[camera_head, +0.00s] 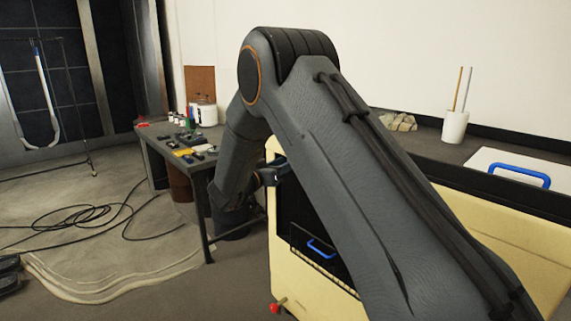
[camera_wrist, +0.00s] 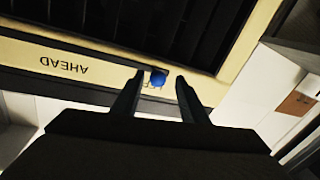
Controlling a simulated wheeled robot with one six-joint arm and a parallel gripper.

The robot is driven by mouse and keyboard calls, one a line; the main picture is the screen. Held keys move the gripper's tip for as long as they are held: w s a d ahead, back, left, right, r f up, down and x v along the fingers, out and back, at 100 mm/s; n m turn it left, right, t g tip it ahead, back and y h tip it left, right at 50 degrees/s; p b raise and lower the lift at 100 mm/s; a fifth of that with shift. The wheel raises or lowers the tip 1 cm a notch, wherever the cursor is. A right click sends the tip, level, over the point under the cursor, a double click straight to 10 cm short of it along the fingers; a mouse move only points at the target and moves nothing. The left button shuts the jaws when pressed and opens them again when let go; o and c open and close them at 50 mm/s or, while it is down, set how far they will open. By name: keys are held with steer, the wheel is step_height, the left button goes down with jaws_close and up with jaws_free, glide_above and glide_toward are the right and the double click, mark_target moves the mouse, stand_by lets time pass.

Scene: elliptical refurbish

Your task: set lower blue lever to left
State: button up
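A small blue lever knob (camera_wrist: 158,78) shows in the wrist view, on the edge of a cream panel beside a dark slatted opening. My gripper (camera_wrist: 160,86) is open, its two dark fingers apart with the knob between their tips. I cannot tell whether either finger touches it. Whether this is the lower lever cannot be told, as no second lever is clear. In the head view my arm covers much of the cream cabinet (camera_head: 290,277), and my fingertips and the knob cannot be made out.
The panel bears the word AHEAD (camera_wrist: 64,66), upside down in the wrist view. A blue handle (camera_head: 321,250) is low on the cabinet front; another (camera_head: 518,174) is on a white board. A cluttered workbench (camera_head: 160,150) stands left. Cables (camera_head: 80,215) lie on the floor.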

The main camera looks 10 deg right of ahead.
steer(key=v, duration=0.7)
steer(key=shift+a+r, duration=0.1)
steer(key=shift+a, duration=0.05)
steer(key=s+d+f+n+g+y+p, duration=0.1)
steer(key=s+d+g+y, duration=0.3)
steer(key=s, duration=1)
steer(key=s+d+f+n+g+y+p, duration=0.2)
steer(key=s+d+f+n+g+y, duration=0.1)
steer(key=s, duration=1)
steer(key=s+d+f+n+g+y+p, duration=0.1)
steer(key=s+d+g+y, duration=0.4)
steer(key=s, duration=0.9)
steer(key=shift+s+f+n+g+y, duration=0.4)
steer(key=shift+f+n, duration=0.35)
steer(key=shift+n, duration=0.15)
